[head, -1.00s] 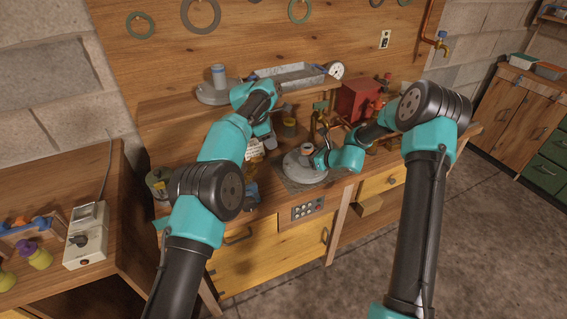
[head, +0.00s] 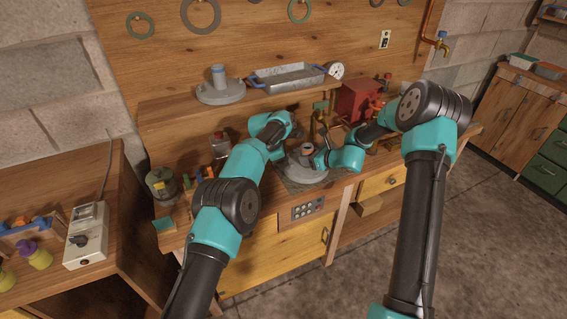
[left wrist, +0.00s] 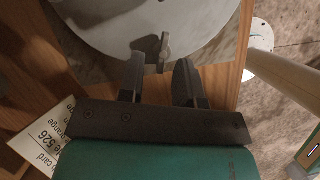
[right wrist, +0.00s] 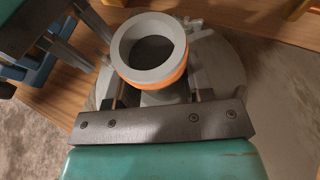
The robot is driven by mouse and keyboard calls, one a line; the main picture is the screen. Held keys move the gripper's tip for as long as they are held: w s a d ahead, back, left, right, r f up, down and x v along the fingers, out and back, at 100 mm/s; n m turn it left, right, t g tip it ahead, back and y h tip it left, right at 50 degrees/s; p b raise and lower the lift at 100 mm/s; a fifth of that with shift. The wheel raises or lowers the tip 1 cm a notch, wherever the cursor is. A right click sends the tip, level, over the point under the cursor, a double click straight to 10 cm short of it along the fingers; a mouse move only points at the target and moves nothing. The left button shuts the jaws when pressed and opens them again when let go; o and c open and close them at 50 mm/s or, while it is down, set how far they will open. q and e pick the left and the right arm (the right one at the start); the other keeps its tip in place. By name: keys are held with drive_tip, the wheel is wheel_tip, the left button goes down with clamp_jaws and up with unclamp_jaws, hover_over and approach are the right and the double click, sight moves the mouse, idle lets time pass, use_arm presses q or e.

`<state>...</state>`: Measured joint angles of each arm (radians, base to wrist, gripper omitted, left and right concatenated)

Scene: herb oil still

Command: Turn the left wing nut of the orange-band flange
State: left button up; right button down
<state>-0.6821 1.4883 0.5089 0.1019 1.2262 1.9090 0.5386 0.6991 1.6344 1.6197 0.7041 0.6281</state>
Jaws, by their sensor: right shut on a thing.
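The round grey flange plate (head: 305,172) lies on the bench, with a grey neck that has an orange band (right wrist: 165,84). My right gripper (right wrist: 152,100) is shut on this neck, one finger on each side. My left gripper (left wrist: 158,72) is open and empty at the plate's edge. A dark wing nut (left wrist: 165,46) stands on the plate just beyond the left fingertips, roughly between them and apart from both. In the head view my left wrist hides the left fingers. In the right wrist view the left gripper shows at the upper left.
A paper card (left wrist: 45,135) lies beside my left gripper. A shelf above holds a blue-handled metal tray (head: 288,79) and another grey round lid (head: 220,92). A red box (head: 358,100) stands behind my right arm. A dark green tin (head: 161,184) stands at the left.

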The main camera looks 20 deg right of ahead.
drive_tip(key=shift+f, duration=0.15)
use_arm(q)
clamp_jaws()
use_arm(e)
drive_tip(key=shift+s, duration=0.1)
drive_tip(key=shift+a, duration=0.1)
use_arm(q)
drive_tip(key=shift+s+n+t, duration=0.25)
drive_tip(key=shift+n+t, duration=0.2)
drive_tip(key=shift+n, duration=0.75)
drive_tip(key=shift+s+n+t, duration=0.2)
drive_tip(key=shift+n+t, duration=0.25)
drive_tip(key=shift+n, duration=0.75)
unclamp_jaws()
